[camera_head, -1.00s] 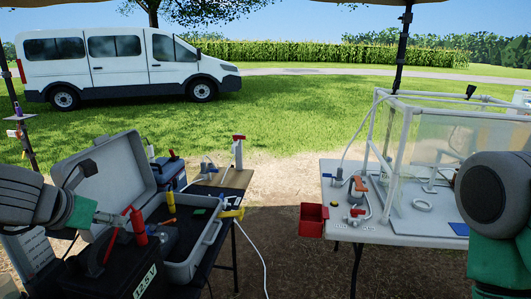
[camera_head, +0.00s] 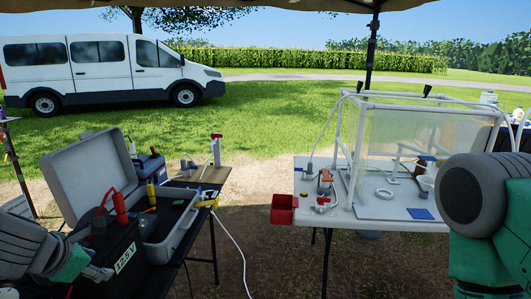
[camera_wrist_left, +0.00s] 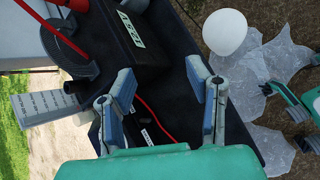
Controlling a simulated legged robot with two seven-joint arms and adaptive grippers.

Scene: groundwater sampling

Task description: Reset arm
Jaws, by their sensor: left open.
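My left gripper (camera_head: 98,272) is at the lower left in the head view, in front of the black 12.5 V battery (camera_head: 112,250) on the dark left table. In the left wrist view its two fingers (camera_wrist_left: 160,88) are spread apart with nothing between them. The battery (camera_wrist_left: 130,35) lies beyond the fingertips there, with a red cable near it. My right arm (camera_head: 480,200) shows at the right edge of the head view. Its gripper is out of the picture.
An open grey case (camera_head: 95,180) stands on the left table behind the battery. Bare ground lies between the tables. A white van (camera_head: 110,70) stands behind.

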